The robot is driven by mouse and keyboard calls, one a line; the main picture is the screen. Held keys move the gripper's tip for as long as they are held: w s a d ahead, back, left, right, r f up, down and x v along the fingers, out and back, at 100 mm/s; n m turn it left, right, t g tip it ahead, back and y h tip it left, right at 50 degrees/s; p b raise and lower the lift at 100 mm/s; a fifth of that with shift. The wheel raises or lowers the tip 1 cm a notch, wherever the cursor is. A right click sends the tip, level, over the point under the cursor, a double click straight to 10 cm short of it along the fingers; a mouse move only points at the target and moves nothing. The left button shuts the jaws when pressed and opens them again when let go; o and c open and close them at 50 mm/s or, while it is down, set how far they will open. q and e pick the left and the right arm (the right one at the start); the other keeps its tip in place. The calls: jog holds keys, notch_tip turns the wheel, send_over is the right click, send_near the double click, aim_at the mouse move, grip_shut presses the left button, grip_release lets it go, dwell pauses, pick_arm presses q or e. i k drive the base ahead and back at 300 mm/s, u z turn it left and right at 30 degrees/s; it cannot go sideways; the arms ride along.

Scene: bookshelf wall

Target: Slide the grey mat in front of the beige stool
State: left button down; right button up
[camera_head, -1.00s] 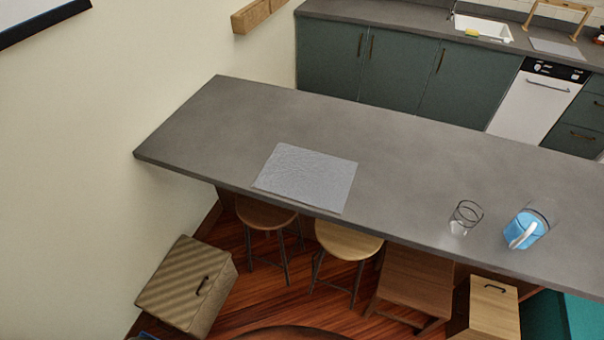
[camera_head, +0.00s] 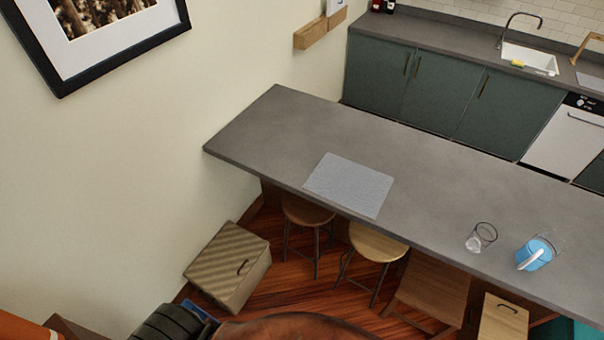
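The grey mat (camera_head: 349,185) lies flat on the dark grey counter (camera_head: 440,180), near the counter's front edge. The beige stool (camera_head: 377,243) has a round light wooden seat and stands on the floor, partly under that front edge. The mat lies mostly to the left of the beige stool, with its right part above the stool's left side in the picture. A darker brown round stool (camera_head: 306,212) stands to the left of the beige one, below the mat. Neither of my grippers shows in the head view.
A clear glass (camera_head: 481,238) and a blue pitcher (camera_head: 535,254) stand on the counter to the right. The counter between mat and glass is clear. A brown wooden seat (camera_head: 433,285) and a patterned box (camera_head: 228,264) are on the floor. A brown rounded surface (camera_head: 290,327) is at the bottom.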

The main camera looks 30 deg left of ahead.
aim_at(362, 190)
jog(key=z, duration=0.75)
jog(key=k, duration=0.1)
jog(key=u, duration=2.05)
jog(key=i, duration=0.6)
jog(key=u, duration=0.25)
